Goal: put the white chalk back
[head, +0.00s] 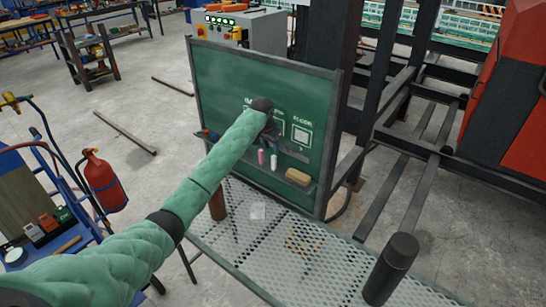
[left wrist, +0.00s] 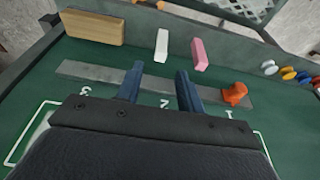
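The white chalk (head: 273,161) stands at the ledge of the green chalkboard (head: 222,85), just right of the pink chalk (head: 261,156). In the left wrist view the white chalk (left wrist: 161,45) lies a little beyond my fingertips, with the pink chalk (left wrist: 198,53) to its right. My left gripper (head: 271,132) is in front of the board, above the ledge. In the left wrist view its two blue fingers (left wrist: 158,73) are apart with nothing between them. My right gripper is not in view.
A wooden eraser (head: 298,177) lies on the ledge right of the chalks. A grey strip (left wrist: 100,73) numbered 3, 2, 1 bears an orange piece (left wrist: 235,94). Several coloured round pieces (left wrist: 288,73) sit farther right. A dark cylinder (head: 390,268) stands on the mesh table (head: 330,262).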

